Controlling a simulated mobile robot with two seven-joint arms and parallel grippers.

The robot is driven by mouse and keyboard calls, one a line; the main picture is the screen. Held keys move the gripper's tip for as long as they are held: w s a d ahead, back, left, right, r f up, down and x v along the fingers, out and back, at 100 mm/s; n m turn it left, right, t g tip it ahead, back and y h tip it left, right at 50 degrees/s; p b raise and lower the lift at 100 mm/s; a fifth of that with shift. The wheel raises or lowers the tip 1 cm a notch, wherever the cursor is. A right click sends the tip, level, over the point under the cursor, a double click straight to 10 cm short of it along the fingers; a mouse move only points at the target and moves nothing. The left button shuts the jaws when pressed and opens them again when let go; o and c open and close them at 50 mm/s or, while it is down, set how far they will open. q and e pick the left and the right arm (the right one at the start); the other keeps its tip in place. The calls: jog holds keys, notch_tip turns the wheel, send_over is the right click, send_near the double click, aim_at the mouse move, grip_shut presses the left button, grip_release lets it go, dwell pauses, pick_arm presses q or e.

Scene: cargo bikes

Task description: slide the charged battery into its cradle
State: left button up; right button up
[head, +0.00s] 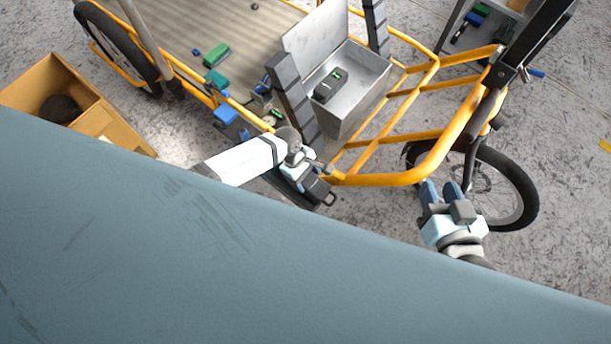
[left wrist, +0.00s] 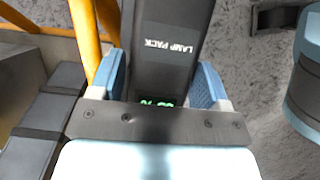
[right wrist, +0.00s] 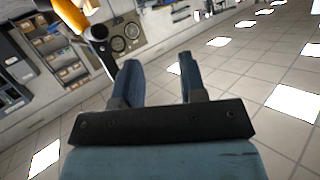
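My left gripper (head: 303,170) is shut on a dark battery (head: 313,190) with a loop handle at its end. In the left wrist view the battery (left wrist: 172,50) reads "LAMP PACK", has a green-lit display partly hidden by my gripper, and sits between the blue fingers (left wrist: 160,85). It is held outside the bike frame, in front of an open grey metal box (head: 358,103). A second dark pack (head: 331,85) with a green light lies in that box. I cannot tell which part is the cradle. My right gripper (head: 441,191) is open and empty near the front wheel.
The orange bike frame (head: 390,179) runs between the box and my grippers. A dark segmented post (head: 293,98) stands beside the box. The front wheel (head: 512,190) is at right, a cardboard box (head: 112,125) at left. Small blue and green items lie along the cargo bed's edge.

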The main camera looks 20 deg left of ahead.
pick_arm(q)
jog(key=o, duration=0.4)
jog(key=shift+s+f, duration=0.2)
jog(key=shift+f, duration=0.2)
jog(key=shift+c, duration=0.2)
jog(key=shift+s+f, duration=0.1)
jog(key=shift+s, duration=0.05)
pick_arm(e)
jog(key=shift+w+f, duration=0.1)
jog(key=shift+f, duration=0.05)
pick_arm(q)
jog(key=shift+s+a, duration=0.1)
jog(key=shift+a+r+p, duration=0.25)
jog(key=shift+r+p, duration=0.2)
jog(key=shift+r, duration=0.25)
jog(key=w+p+v, duration=0.1)
jog(key=p+v, duration=0.3)
jog(key=v, duration=0.9)
jog(key=shift+w+d+r, duration=0.15)
jog(key=shift+w+d, duration=0.05)
jog(key=shift+d, duration=0.15)
pick_arm(e)
jog(key=f, duration=0.1)
jog(key=s+d+f+g+h, duration=0.1)
jog(key=d+f+g, duration=0.1)
jog(key=f, duration=0.1)
jog(key=shift+s+d+h, duration=0.1)
jog(key=shift+s+h, duration=0.2)
jog(key=shift+s, duration=0.05)
jog(key=shift+f, duration=0.1)
